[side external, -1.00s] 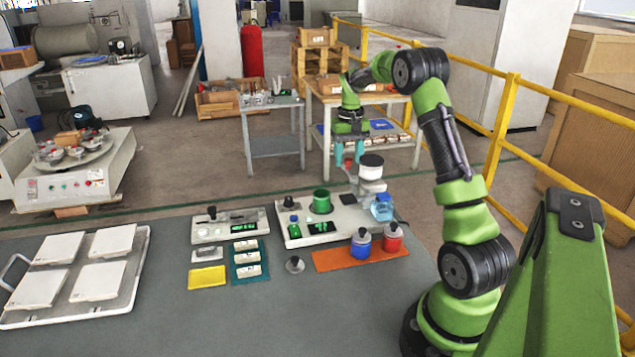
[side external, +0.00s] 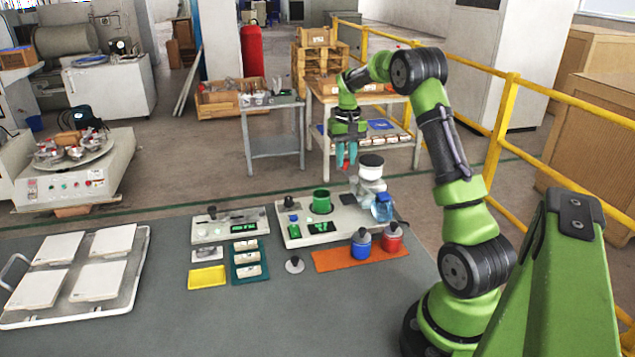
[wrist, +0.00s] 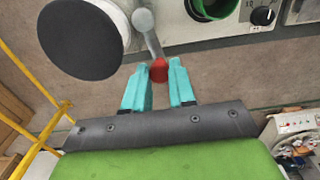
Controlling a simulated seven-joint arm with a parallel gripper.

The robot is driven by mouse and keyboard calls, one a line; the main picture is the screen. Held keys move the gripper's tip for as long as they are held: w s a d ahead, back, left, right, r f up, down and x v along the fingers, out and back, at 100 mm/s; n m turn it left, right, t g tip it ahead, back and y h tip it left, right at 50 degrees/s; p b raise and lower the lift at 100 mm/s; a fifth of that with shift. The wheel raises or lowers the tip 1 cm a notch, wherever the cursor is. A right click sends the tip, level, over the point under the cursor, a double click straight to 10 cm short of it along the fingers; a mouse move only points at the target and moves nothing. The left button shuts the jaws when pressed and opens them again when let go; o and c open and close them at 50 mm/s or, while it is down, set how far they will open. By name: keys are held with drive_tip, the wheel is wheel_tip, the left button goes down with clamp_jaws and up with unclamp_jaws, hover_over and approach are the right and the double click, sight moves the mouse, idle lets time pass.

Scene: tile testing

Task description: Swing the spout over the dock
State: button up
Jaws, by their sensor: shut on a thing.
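The mixer unit (side external: 290,231) is a pale box on the table with a green round cup (side external: 321,200) standing on it; I cannot tell which part is the dock. At its back right is a white column with a black top (side external: 371,161); the top shows as a big dark disc in the wrist view (wrist: 80,40). A grey spout arm (wrist: 147,32) reaches from it to a red knob (wrist: 159,70). My gripper (side external: 346,162) has its teal fingers shut on the red knob, behind the unit. The green cup shows partly in the wrist view (wrist: 212,6).
A blue-capped clear bottle (side external: 382,207) stands right of the cup. Blue (side external: 361,244) and red (side external: 392,238) jars stand on an orange mat (side external: 335,261). A smaller scale-like unit (side external: 230,226) is to the left. The space behind the units is clear.

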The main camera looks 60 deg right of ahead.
drive_tip(key=shift+w+a, duration=0.2)
drive_tip(key=shift+a, duration=0.15)
drive_tip(key=shift+w+a, duration=0.25)
drive_tip(key=shift+a, duration=0.3)
